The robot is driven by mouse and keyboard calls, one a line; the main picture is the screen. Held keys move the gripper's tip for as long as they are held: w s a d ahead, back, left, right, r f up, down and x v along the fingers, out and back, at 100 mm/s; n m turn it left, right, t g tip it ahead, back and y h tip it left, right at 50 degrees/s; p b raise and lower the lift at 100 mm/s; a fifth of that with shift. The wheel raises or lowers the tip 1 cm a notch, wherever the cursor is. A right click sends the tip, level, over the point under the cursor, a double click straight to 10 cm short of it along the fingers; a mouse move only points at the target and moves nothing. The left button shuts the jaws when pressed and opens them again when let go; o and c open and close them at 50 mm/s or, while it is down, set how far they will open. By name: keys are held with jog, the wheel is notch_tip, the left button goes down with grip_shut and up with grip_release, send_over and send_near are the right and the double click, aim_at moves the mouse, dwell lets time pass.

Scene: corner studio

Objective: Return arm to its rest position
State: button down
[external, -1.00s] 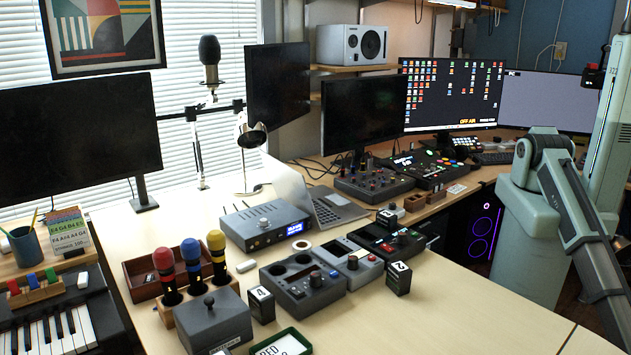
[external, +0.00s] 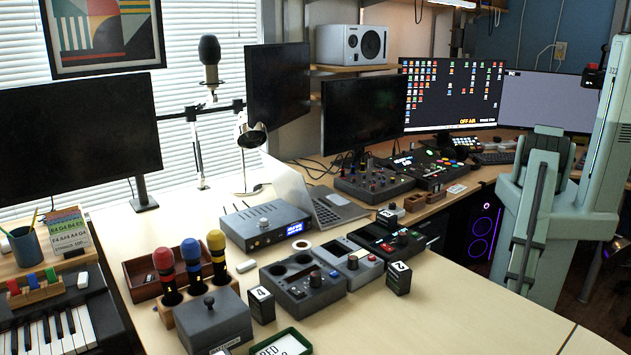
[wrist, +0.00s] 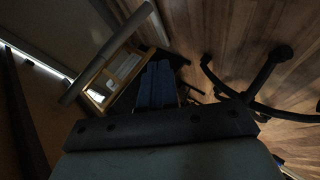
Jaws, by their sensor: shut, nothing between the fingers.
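My arm (external: 540,205) stands at the right in the external view, beyond the right part of the pale table. Its upper link is folded and a dark link hangs down in front of my pale green base. My gripper cannot be made out clearly in the external view. In the wrist view my gripper (wrist: 157,84) shows as two dark blue fingers side by side, shut with nothing between them. It points down toward the floor, away from the tabletop objects.
The pale table (external: 470,310) has a clear front right area. Button boxes (external: 303,285), numbered blocks (external: 398,278) and microphones (external: 190,262) stand to its left. In the wrist view, a chair base (wrist: 245,95) stands on the wooden floor (wrist: 220,45), beside a wooden frame (wrist: 112,75).

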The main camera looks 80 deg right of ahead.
jog(key=s+d+f+m+g+h, duration=0.15)
jog(key=d+m+g+h, duration=0.5)
jog(key=d, duration=2.35)
jog(key=s+d+r+m+g+y, duration=0.1)
jog(key=s+d+g+y, duration=0.3)
jog(key=s, duration=0.3)
jog(key=s+d+r+m+g+y, duration=0.1)
jog(key=s+d+g+y, duration=0.4)
jog(key=s+d+g, duration=0.1)
jog(key=shift+s+d+r+m, duration=0.15)
jog(key=shift+s+d+m, duration=0.2)
jog(key=shift+s+d, duration=0.7)
jog(key=shift+s+a, duration=0.15)
jog(key=shift+a, duration=0.1)
